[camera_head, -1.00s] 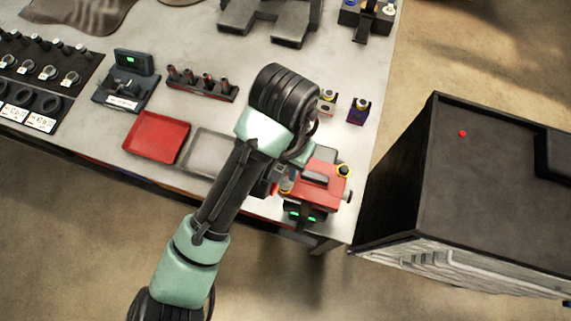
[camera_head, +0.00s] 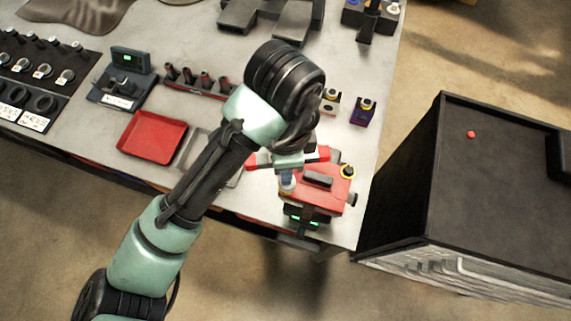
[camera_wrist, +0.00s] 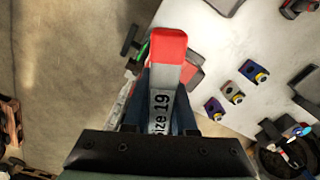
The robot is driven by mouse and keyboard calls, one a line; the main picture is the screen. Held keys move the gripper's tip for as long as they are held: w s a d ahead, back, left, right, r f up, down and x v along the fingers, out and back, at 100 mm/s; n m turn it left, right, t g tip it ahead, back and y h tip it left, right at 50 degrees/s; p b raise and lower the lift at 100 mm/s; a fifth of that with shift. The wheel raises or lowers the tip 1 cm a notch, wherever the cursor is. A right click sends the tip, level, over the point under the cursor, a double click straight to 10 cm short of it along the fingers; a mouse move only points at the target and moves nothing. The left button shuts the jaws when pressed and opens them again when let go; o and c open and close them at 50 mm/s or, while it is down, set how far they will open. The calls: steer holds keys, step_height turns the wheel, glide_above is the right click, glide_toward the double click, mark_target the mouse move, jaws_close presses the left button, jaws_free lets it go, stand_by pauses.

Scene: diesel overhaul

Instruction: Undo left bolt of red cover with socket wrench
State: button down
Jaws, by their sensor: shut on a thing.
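My gripper (camera_head: 289,161) is shut on the socket wrench (camera_head: 318,154), above the cover's left side. The wrench's red ends stick out on both sides of my gripper. A grey socket (camera_head: 287,181) points down at the left bolt's place. The bolt is hidden, so I cannot tell how fully the socket sits on it. In the wrist view the wrench (camera_wrist: 163,100), marked "Size 19", lies between my fingers.
A red tray (camera_head: 152,137) and a grey tray (camera_head: 190,150) lie left of the cover. Small bolted blocks (camera_head: 363,113) stand behind it. A socket rack (camera_head: 201,85) is further left. A dark cabinet (camera_head: 480,190) stands right of the table, across a floor gap.

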steer(key=m+b, duration=0.1)
steer(key=m, duration=0.2)
steer(key=shift+f+m+b, duration=0.1)
steer(key=shift+m+b, duration=0.2)
steer(key=shift+b, duration=0.05)
steer(key=shift+m, duration=0.7)
steer(key=shift+w+a, duration=0.1)
steer(key=shift+a, duration=0.05)
steer(key=shift+b, duration=0.3)
